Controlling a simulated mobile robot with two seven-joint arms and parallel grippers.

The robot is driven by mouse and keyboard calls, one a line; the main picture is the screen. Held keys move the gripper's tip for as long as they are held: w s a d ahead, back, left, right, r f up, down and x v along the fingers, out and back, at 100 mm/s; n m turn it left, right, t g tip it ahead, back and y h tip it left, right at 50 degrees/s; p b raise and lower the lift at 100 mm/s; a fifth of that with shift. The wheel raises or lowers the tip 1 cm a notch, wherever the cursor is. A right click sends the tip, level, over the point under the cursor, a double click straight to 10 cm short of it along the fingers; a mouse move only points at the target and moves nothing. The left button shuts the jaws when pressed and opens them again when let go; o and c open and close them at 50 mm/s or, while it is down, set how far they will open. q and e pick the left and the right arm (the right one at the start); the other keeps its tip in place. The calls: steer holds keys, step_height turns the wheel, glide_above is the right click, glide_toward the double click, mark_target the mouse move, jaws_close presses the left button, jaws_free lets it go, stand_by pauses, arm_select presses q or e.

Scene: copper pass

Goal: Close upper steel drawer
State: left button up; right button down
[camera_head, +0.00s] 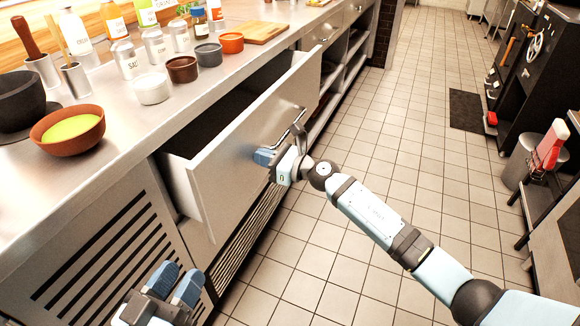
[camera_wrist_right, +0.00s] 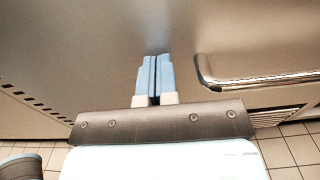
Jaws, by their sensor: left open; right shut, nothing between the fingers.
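The upper steel drawer (camera_head: 236,150) is pulled out from under the counter, and its inside shows as a dark gap behind the front panel. A bar handle (camera_head: 290,128) is on its front; it also shows in the right wrist view (camera_wrist_right: 255,72). My right gripper (camera_head: 262,156) is shut and empty at the drawer front, beside the handle. In the right wrist view its fingertips (camera_wrist_right: 155,60) are at the panel; I cannot tell if they touch. My left gripper (camera_head: 178,284) is open, low in front of the slatted cabinet panel, away from the drawer.
The steel counter (camera_head: 110,165) carries a terracotta bowl (camera_head: 68,130), a dark mortar (camera_head: 20,100), several small cups, shakers and bottles, and a cutting board (camera_head: 255,32). A dark appliance (camera_head: 520,80) stands across the aisle.

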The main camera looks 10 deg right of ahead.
arm_select(q)
steer(key=f+b, duration=0.1)
steer(key=f+g+b, duration=0.1)
steer(key=f, duration=0.1)
steer(key=f+g+b, duration=0.1)
steer(key=f, duration=0.1)
steer(key=shift+d+f+m, duration=0.1)
steer(key=shift+d+m, duration=0.2)
steer(key=shift+m, duration=0.1)
arm_select(e)
steer(key=x, duration=1.1)
steer(key=shift+a, duration=0.15)
steer(key=shift+w+r, duration=0.15)
steer(key=shift+r, duration=0.15)
arm_select(q)
steer(key=shift+s, duration=0.1)
